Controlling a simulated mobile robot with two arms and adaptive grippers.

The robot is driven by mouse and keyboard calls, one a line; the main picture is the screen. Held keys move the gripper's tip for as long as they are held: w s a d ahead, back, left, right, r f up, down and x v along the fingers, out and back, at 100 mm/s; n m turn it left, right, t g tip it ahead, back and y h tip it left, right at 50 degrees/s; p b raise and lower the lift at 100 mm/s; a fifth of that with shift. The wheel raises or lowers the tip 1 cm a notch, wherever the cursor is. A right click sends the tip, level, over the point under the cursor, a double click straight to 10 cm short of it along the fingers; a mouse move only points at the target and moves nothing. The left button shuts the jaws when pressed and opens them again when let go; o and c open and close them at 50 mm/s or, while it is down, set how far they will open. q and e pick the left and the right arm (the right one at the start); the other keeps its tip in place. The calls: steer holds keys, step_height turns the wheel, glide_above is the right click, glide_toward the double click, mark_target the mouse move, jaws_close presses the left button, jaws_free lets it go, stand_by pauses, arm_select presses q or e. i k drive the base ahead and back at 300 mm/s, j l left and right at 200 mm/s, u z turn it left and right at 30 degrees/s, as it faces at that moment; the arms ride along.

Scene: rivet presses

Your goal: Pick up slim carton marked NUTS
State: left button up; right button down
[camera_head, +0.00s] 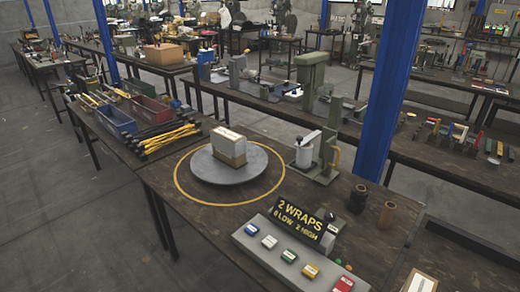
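A slim upright carton (228,147), pale on top with a brown lower part, stands on a round grey turntable (205,172). No NUTS marking can be read on it at this size. A second brown carton (419,284) with a white label is cut off at the bottom right edge; its marking cannot be read either. Neither of my grippers is in view.
A yellow ring (267,196) circles the turntable. A press-like device (318,157) stands right of it. A "2 WRAPS" sign (298,218) and a panel of coloured blocks (268,243) are in front. Bins (115,121) and black-yellow tools (166,137) lie left. A blue post rises behind.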

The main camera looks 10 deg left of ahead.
mark_target(230, 147)
steer(key=i+j+z, duration=0.3)
steer(key=j+z, duration=0.3)
steer(key=i+j+z, duration=0.1)
steer(key=j+z, duration=0.2)
steer(key=j, duration=0.15)
